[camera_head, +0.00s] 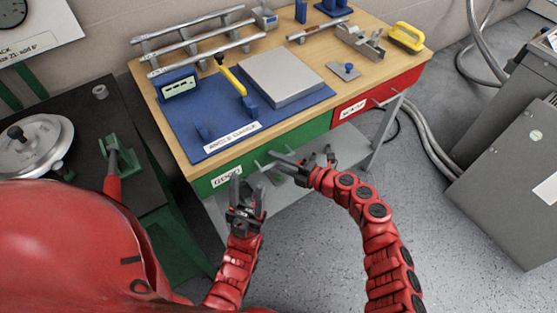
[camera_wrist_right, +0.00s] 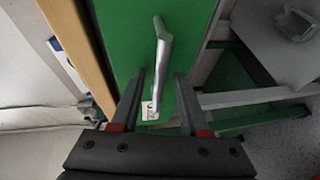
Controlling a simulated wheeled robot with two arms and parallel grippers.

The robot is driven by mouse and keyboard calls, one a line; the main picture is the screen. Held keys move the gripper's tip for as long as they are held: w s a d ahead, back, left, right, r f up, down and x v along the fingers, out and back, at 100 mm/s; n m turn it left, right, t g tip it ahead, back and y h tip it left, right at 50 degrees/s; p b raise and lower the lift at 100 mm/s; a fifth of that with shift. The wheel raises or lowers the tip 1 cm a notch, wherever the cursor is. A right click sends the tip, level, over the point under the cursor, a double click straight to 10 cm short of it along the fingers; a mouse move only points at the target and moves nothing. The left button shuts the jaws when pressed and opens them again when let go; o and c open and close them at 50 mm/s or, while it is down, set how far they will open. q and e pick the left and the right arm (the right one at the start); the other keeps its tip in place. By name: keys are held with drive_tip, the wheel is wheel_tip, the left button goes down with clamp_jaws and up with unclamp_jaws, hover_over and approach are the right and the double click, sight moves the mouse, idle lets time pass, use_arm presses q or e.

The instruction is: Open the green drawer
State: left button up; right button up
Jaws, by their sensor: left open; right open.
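The green drawer (camera_head: 305,137) is in the front of the wooden-topped bench and looks flush with it, with a white label (camera_head: 227,178) at its left end. In the right wrist view, the green front (camera_wrist_right: 120,30) carries a grey bar handle (camera_wrist_right: 163,55). My right gripper (camera_head: 283,162) is at the drawer front. It is open, and in its wrist view its fingers (camera_wrist_right: 158,92) appear on either side of the handle's near end; contact cannot be told. My left gripper (camera_head: 245,190) is open and empty, in front of the drawer's left part.
A red drawer (camera_head: 372,93) with its own label sits right of the green one. A blue mat (camera_head: 205,115) with a grey plate lies on the bench top. A lower shelf (camera_head: 275,195) is under the drawers.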

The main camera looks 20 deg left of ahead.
clamp_jaws()
idle(1.4)
